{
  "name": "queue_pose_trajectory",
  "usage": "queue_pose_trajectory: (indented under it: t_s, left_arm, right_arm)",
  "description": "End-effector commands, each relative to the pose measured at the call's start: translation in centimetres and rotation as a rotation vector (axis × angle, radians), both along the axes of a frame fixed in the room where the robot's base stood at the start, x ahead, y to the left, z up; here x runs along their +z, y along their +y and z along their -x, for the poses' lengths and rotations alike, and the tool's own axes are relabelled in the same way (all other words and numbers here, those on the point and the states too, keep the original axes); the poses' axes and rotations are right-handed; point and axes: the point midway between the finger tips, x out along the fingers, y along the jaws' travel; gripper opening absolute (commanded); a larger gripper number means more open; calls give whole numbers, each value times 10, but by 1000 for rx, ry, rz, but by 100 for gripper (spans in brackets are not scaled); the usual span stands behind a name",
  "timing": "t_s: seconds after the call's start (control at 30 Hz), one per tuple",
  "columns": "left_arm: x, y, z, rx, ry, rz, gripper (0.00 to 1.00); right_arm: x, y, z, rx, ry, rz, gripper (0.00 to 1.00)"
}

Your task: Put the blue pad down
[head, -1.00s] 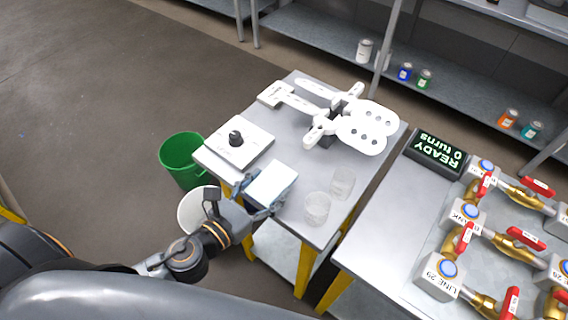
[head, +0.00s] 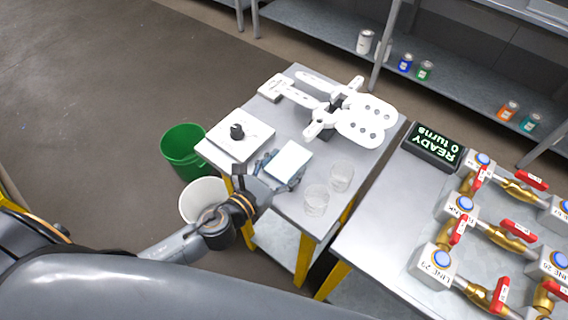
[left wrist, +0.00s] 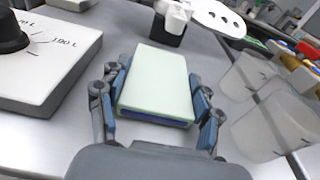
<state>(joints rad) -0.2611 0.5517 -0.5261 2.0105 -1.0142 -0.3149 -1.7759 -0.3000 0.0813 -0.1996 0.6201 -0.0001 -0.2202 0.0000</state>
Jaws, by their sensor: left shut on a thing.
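The pad (head: 290,158) has a pale top face, and the left wrist view shows a dark blue layer along the lower edge of the pad (left wrist: 155,118). My left gripper (head: 282,168) is shut on the pad, over the near part of the small grey table (head: 295,122). In the left wrist view its fingers (left wrist: 158,95) hold the two sides of the pad. The pad is low over the tabletop; I cannot tell whether its underside touches. My right gripper is not in view.
A white block with a black knob (head: 238,140) stands left of the pad. Two clear cups (head: 317,199) stand to its right. White paddle-shaped parts (head: 362,120) lie behind it. A green bin (head: 184,152) and a white bin (head: 203,196) stand on the floor.

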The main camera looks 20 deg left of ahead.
Motion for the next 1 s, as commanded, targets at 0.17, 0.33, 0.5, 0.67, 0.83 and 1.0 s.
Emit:
queue_pose_trajectory:
  t_s: [0.17,0.33,0.5,0.67,0.83,1.0]
  left_arm:
    - [-2,0,0,0,0,0,87]
    - [-2,0,0,0,0,0,88]
    - [-1,0,0,0,0,0,88]
    - [0,3,8,0,2,-2,88]
    - [2,13,36,-2,4,-1,88]
    - [6,24,67,-1,4,0,88]
  right_arm:
    - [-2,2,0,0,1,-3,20]
    - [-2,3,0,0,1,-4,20]
    - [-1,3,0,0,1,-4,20]
    - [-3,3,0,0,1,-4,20]
    - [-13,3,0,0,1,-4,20]
    - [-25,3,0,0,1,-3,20]
